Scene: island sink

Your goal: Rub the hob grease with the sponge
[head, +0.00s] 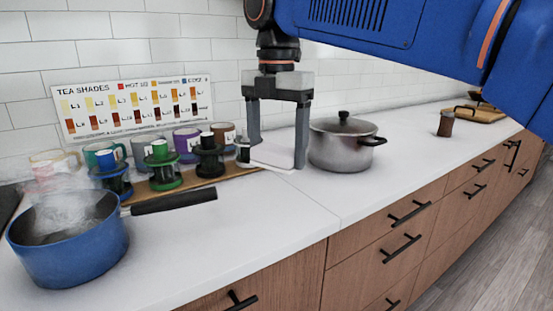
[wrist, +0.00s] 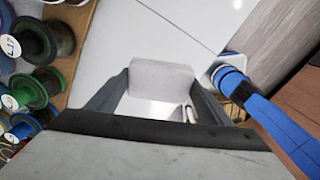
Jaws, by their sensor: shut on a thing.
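My gripper (head: 277,158) points down over the white counter behind the wooden drawers. Its two fingers are well apart, with a pale block (wrist: 160,78) between their tips in the wrist view. I cannot tell from its look whether this block is the sponge. Below it in the wrist view is a whitish patch with a small pale loop, not clear enough to name. A dark strip (head: 8,203) at the far left edge may be part of the hob. No grease is visible in either view.
A steaming blue saucepan (head: 70,255) stands front left, its black handle pointing right. Several mugs and coloured spool-like holders (head: 163,170) line a wooden board (head: 190,186). A lidded steel pot (head: 338,150) stands just right of my gripper. The front counter (head: 270,215) is clear.

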